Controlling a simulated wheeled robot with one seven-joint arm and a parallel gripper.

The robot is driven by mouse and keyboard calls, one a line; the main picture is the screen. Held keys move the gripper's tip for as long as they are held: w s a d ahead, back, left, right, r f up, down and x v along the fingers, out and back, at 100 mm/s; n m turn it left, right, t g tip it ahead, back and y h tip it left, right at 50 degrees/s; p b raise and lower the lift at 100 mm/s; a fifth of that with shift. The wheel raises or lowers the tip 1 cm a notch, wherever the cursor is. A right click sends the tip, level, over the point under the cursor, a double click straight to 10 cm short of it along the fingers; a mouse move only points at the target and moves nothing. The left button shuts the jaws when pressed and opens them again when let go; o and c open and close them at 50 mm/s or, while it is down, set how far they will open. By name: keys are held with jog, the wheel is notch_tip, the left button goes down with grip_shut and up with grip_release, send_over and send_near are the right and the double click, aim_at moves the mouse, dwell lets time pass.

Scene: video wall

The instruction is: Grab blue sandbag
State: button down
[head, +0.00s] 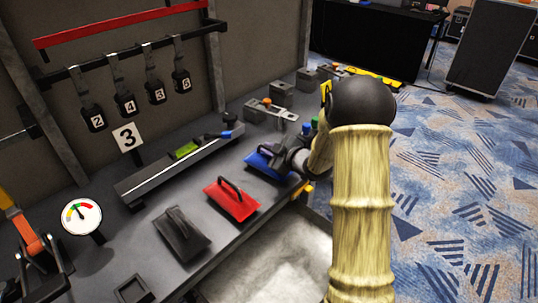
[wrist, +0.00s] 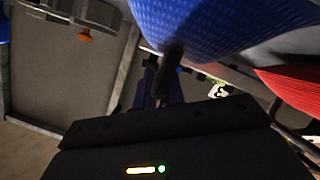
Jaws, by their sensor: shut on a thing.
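The blue sandbag (head: 266,166) lies on the grey bench, to the upper right of the red sandbag (head: 231,200). My gripper (head: 279,158) is at the blue sandbag's handle, reaching in from the right, and is shut on it. In the wrist view the blue sandbag (wrist: 225,22) fills the top middle, close to my gripper (wrist: 167,78). The fingertips are dark and partly hidden there, so the exact grip on the handle is unclear. In the head view the bag looks level, and I cannot tell whether it is clear of the bench.
A black sandbag (head: 181,235) lies at the near end of the bench, left of the red one. A long grey rail (head: 178,165) with a green block runs behind the bags. Grey blocks with orange knobs (head: 271,112) stand at the back.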

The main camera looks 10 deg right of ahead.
notch_tip(320, 180, up, 10)
jog(key=shift+r+p, duration=0.1)
jog(key=shift+p, duration=0.95)
